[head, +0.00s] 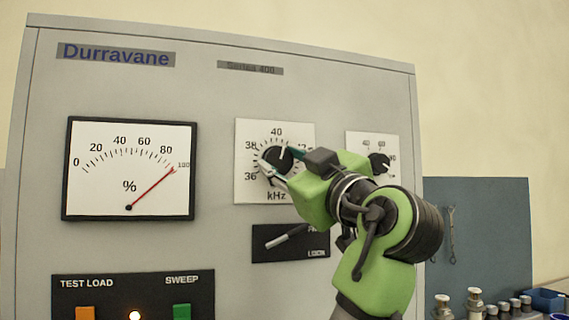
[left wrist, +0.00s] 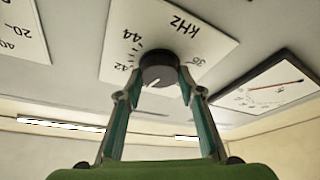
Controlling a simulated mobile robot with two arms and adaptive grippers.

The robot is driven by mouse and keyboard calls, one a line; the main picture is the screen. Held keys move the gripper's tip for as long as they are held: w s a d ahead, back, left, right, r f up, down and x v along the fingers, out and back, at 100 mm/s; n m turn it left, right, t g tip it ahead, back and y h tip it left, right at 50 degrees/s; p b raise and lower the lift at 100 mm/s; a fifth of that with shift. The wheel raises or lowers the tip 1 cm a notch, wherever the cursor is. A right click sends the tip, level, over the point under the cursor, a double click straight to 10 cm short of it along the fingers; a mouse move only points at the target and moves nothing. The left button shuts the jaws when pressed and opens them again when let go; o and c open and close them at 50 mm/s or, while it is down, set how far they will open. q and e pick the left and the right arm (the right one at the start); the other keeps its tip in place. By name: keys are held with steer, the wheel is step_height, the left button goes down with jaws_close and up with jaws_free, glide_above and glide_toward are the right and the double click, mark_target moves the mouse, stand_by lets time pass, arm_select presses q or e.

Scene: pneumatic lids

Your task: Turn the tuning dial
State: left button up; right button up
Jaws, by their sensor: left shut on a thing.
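The tuning dial (head: 278,159) is a black round knob with a pale pointer line, on a white plate marked kHz. In the head view its pointer aims up, slightly right of the 40 mark. My left gripper (head: 281,164) reaches in from the right of the picture and is shut on the dial, a finger on either side. In the left wrist view, the dial (left wrist: 158,70) sits between the two green fingertips of the gripper (left wrist: 158,85). Part of the kHz plate's right side is hidden behind my gripper. My right gripper is not in view.
A large % meter (head: 130,168) left of the dial has its red needle near 100. A smaller knob (head: 379,163) sits close right of my gripper. A lever switch (head: 287,238) is below the dial. Orange (head: 85,313) and green (head: 181,311) buttons are lower left.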

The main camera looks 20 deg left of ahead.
arm_select(q)
steer(key=shift+r, duration=0.1)
steer(key=o, duration=1.1)
steer(key=v, duration=0.7)
steer(key=shift+s+d, duration=0.2)
steer(key=shift+f, duration=0.2)
